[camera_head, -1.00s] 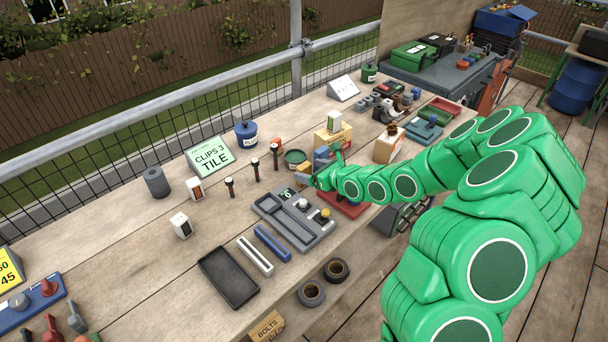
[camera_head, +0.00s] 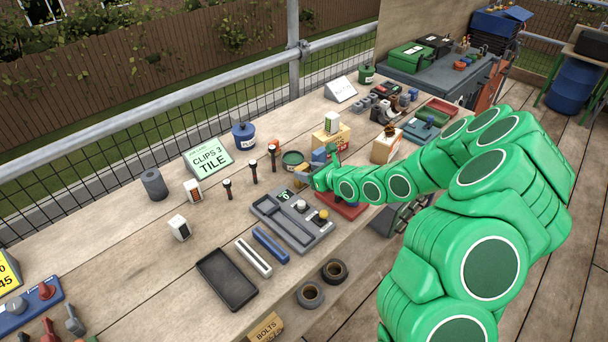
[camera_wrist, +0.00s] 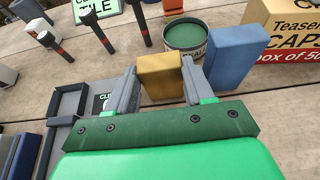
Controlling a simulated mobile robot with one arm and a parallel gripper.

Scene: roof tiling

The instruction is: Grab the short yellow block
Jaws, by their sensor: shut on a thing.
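The short yellow block (camera_wrist: 160,76) sits between the two grey fingers of my gripper (camera_wrist: 158,90) in the wrist view. The fingers are shut on its left and right sides. Its lower part is hidden by my gripper, so I cannot tell whether it touches the bench.
A blue block (camera_wrist: 234,58) stands close to the right finger. A green-topped tin (camera_wrist: 184,33) is just behind the yellow block. A yellow box (camera_wrist: 285,40) stands at right. The grey tray (camera_head: 268,211) lies left of my gripper. Bare bench (camera_head: 125,255) lies at left.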

